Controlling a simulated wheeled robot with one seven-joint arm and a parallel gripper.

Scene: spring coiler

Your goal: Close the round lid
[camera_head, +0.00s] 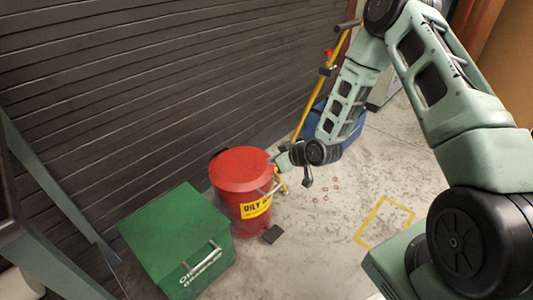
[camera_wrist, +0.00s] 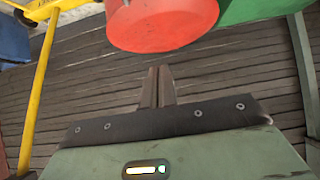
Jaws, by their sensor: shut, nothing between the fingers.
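The round red lid (camera_head: 240,163) lies across the top of a red oily-waste can (camera_head: 232,203) with a yellow label. It looks flat and level; I cannot tell whether a small gap remains under it. My gripper (camera_head: 273,159) is at the right side of the can's top, close to the lid's rim; contact is unclear. In the wrist view, which looks upside down, the lid (camera_wrist: 168,28) is at the top, beyond my fingertips (camera_wrist: 159,70). The fingers are together and hold nothing.
A green box (camera_head: 172,232) stands left of the can, and a small dark pedal (camera_head: 272,234) is at the can's foot. A blue bucket (camera_head: 348,124) and yellow pole (camera_head: 319,87) stand behind my arm. A dark slatted wall is behind; floor at the right is mostly open.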

